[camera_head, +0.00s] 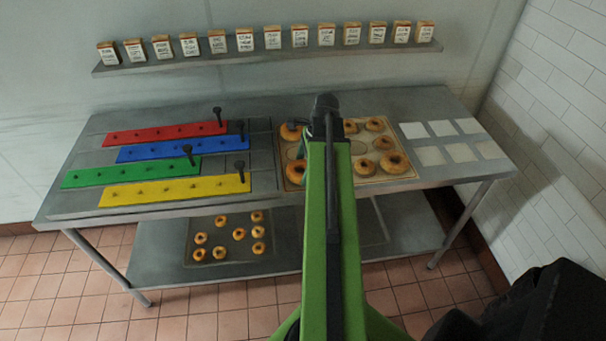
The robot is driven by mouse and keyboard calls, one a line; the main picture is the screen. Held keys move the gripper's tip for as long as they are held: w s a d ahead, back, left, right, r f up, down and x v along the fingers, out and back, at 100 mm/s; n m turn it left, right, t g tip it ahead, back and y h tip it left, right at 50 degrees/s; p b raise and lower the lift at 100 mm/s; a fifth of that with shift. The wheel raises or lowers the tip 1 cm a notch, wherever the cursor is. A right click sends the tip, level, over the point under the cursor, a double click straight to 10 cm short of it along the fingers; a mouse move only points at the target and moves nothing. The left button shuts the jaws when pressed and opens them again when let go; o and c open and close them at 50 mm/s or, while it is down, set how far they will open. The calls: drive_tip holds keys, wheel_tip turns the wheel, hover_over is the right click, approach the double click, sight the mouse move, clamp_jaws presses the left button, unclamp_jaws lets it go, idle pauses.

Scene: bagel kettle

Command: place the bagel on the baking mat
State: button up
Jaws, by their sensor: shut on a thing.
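The tan baking mat (409,176) lies on the steel table, right of centre, with several golden bagels on it. One bagel (291,131) is at the mat's back left, beside the end of my green arm. My gripper (303,136) is small and mostly hidden by the arm; it appears shut on this bagel. I cannot tell whether the bagel touches the mat. Another bagel (297,172) lies at the front left, with a bare outlined spot between the two. More bagels, including a large one (394,162), lie right of the arm. My arm hides the mat's middle.
Red (150,135), blue (170,148), green (125,174) and yellow (165,191) boards with dark pegs cover the table's left. Pale square cards (445,128) lie at its right. A lower shelf holds a tray (205,258) of bagels. Small boxes line a wall shelf (270,54).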

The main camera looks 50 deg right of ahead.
drive_tip(key=shift+f, duration=0.2)
drive_tip(key=o, duration=1.1)
drive_tip(key=shift+r, duration=0.1)
drive_tip(key=shift+r, duration=0.1)
drive_tip(key=p+v, duration=1.2)
